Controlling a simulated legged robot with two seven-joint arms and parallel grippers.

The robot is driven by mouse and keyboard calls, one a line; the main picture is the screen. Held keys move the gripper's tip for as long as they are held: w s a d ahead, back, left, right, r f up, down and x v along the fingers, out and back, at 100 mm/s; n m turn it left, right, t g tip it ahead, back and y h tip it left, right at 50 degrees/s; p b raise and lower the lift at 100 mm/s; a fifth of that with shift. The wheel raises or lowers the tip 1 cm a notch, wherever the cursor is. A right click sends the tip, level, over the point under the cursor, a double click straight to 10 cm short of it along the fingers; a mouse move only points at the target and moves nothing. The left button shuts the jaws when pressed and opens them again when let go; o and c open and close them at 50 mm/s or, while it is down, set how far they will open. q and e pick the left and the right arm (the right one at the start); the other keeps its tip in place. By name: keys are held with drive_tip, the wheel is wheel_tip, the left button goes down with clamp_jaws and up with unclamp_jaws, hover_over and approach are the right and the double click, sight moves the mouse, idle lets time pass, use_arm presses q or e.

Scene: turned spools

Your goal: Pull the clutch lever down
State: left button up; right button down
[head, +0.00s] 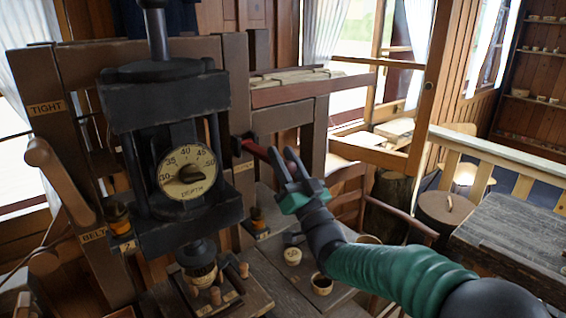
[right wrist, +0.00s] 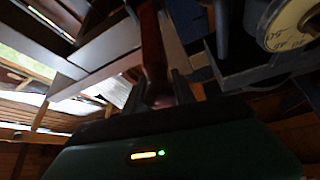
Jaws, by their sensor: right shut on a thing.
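The clutch lever (head: 254,149) is a red bar that comes out of a slotted bracket on the brown wooden frame, right of the dial. It slopes slightly down toward my right gripper (head: 289,168). My right gripper, with green and dark parts, is shut on the lever's outer end. In the right wrist view the red lever (right wrist: 151,42) runs down between the two fingers (right wrist: 160,92). The fingers hide part of its end. My left gripper is not in view.
A dark press with a round depth dial (head: 187,174) stands left of the lever. Below it is a wooden block with pegs (head: 215,296). A belt lever (head: 60,180) is at the far left.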

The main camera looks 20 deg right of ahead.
drive_tip(key=shift+f, duration=0.35)
drive_tip(key=c, duration=1.2)
unclamp_jaws()
drive_tip(key=shift+o, duration=0.8)
drive_tip(key=shift+r, duration=0.1)
drive_tip(key=b+v, duration=0.3)
drive_tip(key=v, duration=1.3)
drive_tip(key=shift+s+d+f, duration=0.2)
drive_tip(key=shift+s+f, duration=0.05)
drive_tip(key=shift+s, duration=0.05)
